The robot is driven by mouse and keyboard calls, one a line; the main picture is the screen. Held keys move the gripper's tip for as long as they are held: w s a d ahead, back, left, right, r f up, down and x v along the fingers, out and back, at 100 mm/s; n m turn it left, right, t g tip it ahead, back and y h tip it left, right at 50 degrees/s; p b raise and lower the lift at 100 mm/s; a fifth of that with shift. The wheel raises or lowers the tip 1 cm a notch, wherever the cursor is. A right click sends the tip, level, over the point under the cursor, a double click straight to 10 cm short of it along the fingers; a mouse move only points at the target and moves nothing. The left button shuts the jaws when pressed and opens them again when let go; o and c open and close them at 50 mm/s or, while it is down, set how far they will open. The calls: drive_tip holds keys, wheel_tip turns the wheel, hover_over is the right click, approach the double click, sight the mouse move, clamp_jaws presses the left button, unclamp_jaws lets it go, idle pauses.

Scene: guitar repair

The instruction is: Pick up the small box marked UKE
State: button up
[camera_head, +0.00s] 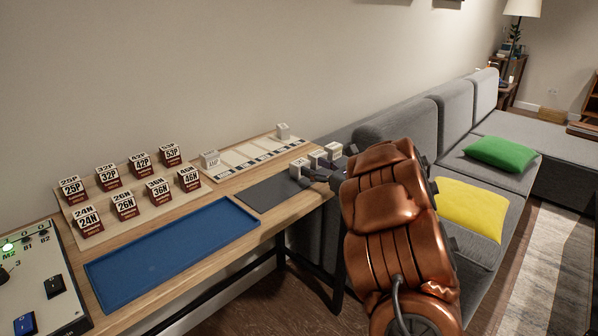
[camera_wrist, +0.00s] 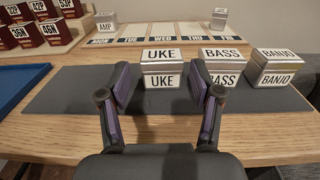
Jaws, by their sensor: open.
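The small box marked UKE (camera_wrist: 161,70) is silver with a white label. It stands on the dark grey mat (camera_wrist: 60,91) in the wrist view. My gripper (camera_wrist: 160,82) is open and empty in the wrist view, with one finger to the left of the UKE box and one to its right. The right finger is close to the gap between the UKE and BASS boxes; I cannot tell whether it touches either. In the head view my gripper (camera_head: 325,174) is small and dark beside the boxes, partly hidden by my arm.
The BASS box (camera_wrist: 224,66) stands just right of UKE, and the BANJO box (camera_wrist: 275,68) farther right. Behind is a weekday board (camera_wrist: 150,31) with an AMP box (camera_wrist: 106,22). A blue tray (camera_head: 172,258) and red-and-white string boxes (camera_head: 125,206) are to the left.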

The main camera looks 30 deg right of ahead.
sight(305, 165)
drive_tip(key=shift+f+p+x, duration=0.15)
drive_tip(key=shift+x, duration=1.45)
drive_tip(key=shift+f+p+x, duration=0.15)
drive_tip(key=shift+x, duration=1.45)
drive_tip(key=shift+d, duration=0.1)
drive_tip(key=c, duration=0.8)
